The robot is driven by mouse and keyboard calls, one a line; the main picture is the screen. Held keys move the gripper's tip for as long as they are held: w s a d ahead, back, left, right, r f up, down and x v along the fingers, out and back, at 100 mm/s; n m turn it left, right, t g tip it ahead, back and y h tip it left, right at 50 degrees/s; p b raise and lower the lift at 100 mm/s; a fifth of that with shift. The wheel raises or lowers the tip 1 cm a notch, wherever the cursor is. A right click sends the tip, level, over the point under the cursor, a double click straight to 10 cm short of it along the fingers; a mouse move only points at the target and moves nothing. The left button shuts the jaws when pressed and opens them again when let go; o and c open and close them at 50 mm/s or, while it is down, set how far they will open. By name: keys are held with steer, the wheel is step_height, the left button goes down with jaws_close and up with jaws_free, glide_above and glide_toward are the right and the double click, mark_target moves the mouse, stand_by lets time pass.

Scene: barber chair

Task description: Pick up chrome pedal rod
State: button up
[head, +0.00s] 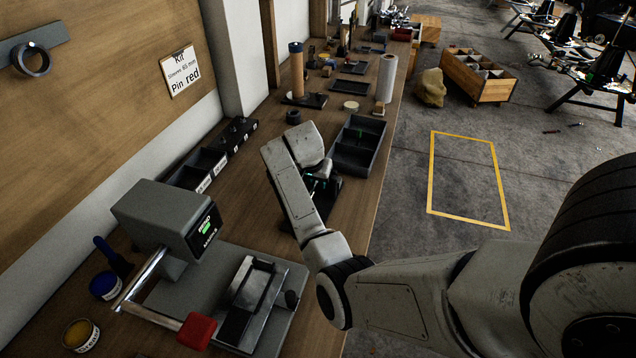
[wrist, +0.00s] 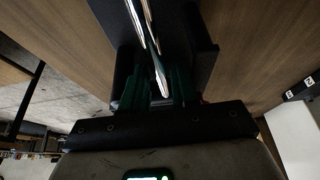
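Chrome rods (wrist: 150,40) show in the wrist view, slim and shiny, running down toward my gripper in front of a dark holder (wrist: 198,50). I cannot tell which is the pedal rod. My gripper (wrist: 160,92) has its two dark green fingers apart, one on each side of the lower rod end, with a gap visible between them. In the head view my gripper (head: 320,182) is down at a dark stand (head: 330,205) on the bench, and my arm hides most of it. The rods cannot be made out there.
A dark divided tray (head: 358,145) stands just behind the gripper on the wooden bench (head: 262,190). A grey press with a red-ended lever (head: 198,330) fills the front left. Labelled bins (head: 200,170) line the wall.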

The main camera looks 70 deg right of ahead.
steer(key=shift+c, duration=0.3)
jaws_close()
steer(key=shift+r, duration=0.1)
